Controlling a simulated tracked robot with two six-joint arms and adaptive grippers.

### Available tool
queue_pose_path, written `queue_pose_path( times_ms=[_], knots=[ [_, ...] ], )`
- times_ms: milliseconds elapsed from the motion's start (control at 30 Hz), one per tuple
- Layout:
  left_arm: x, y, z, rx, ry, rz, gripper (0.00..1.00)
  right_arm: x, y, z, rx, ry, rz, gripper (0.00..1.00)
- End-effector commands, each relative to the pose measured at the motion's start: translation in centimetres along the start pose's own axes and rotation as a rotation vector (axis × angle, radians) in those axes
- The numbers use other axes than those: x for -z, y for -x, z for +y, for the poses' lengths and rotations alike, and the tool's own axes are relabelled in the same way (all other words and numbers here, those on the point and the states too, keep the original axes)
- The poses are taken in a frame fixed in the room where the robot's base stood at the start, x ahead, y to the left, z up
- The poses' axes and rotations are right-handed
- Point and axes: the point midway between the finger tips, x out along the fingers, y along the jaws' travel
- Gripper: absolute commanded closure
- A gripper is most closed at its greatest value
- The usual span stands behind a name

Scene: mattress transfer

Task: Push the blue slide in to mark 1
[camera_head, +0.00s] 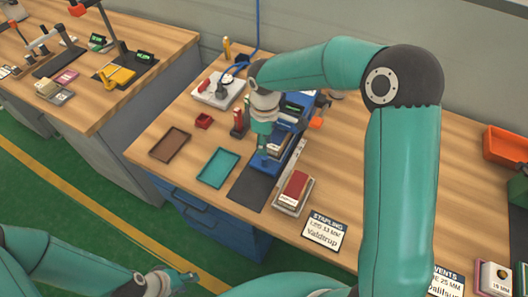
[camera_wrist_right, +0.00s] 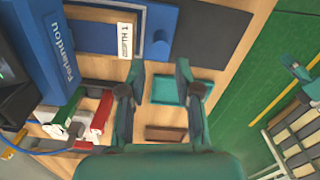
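The blue slide (camera_head: 263,164) is a flat blue plate at the front of the blue machine, partly hidden by my right arm in the head view. In the right wrist view the slide (camera_wrist_right: 158,22) carries a round blue knob (camera_wrist_right: 158,47), with a brown-edged stack and a white label (camera_wrist_right: 125,40) beside it. I cannot make out mark 1 on a scale. My right gripper (camera_wrist_right: 160,68) is open and empty, its fingertips spread on either side of the knob's line; contact is not visible. My left gripper (camera_head: 186,277) is low at the front, away from the bench; its fingers are unclear.
The blue machine body (camera_wrist_right: 58,45) stands behind the slide. A dark mat (camera_head: 251,188) lies in front. A teal tray (camera_head: 218,168) and brown tray (camera_head: 170,145) lie left; a red booklet stack (camera_head: 294,188) and stapling card (camera_head: 325,231) lie right.

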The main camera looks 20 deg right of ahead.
Motion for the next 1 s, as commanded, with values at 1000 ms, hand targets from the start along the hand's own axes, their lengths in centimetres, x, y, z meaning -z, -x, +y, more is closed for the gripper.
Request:
queue_pose_path(
  times_ms=[1000],
  knots=[
    [0.0,-0.1,0.0,0.000,0.000,0.000,0.60,-0.1,4.3,0.0,0.001,-0.001,0.000,0.67]
  ],
)
